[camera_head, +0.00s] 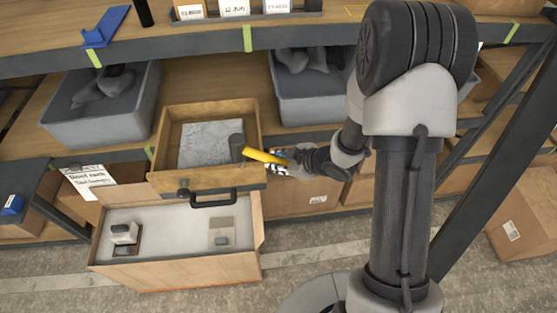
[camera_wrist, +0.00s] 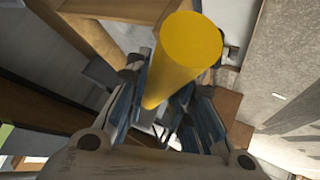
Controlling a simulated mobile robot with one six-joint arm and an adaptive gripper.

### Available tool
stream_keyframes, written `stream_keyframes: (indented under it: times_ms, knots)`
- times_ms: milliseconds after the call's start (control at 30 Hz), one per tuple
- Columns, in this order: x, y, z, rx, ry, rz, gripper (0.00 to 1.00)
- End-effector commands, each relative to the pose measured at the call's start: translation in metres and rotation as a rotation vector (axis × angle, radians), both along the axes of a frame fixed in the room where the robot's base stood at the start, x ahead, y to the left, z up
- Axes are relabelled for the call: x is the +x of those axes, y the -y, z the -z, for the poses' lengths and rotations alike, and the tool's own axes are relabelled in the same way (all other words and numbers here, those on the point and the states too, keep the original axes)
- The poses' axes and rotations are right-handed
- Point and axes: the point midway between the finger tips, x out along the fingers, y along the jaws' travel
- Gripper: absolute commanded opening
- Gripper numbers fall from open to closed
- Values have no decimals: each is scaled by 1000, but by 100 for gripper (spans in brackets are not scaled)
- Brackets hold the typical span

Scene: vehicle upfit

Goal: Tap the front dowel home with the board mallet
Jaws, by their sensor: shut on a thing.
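The mallet shows as a yellow handle (camera_head: 262,156) with a dark grey head (camera_head: 237,143) at its left end. My gripper (camera_head: 283,160) is shut on the handle, and the head is over the right side of the open wooden drawer (camera_head: 208,180). In the wrist view the yellow handle (camera_wrist: 185,60) runs between the two fingers (camera_wrist: 165,110); the mallet head cannot be made out there. A small dark round piece (camera_head: 183,187) stands at the drawer's front edge, left of the black handle. I cannot tell whether it is the front dowel.
A grey sheet (camera_head: 210,143) lies in the drawer. Below, a wooden box with a pale top (camera_head: 170,228) holds a small block (camera_head: 123,233) and a beige square piece (camera_head: 222,232). Grey bins (camera_head: 105,125) (camera_head: 310,108) flank the drawer. The bench edge (camera_head: 205,46) overhangs behind.

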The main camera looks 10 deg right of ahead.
Motion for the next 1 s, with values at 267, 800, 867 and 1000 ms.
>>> stream_keyframes:
  times_ms: [267, 800, 867, 1000]
  knots:
    - [1, 0, -40, 1, 2, 1, 0]
    - [1, 0, -77, 1, 2, 0, 0]
    - [1, 0, -77, 1, 2, 0, 0]
    - [1, 1, -73, 0, 3, 8, 0]
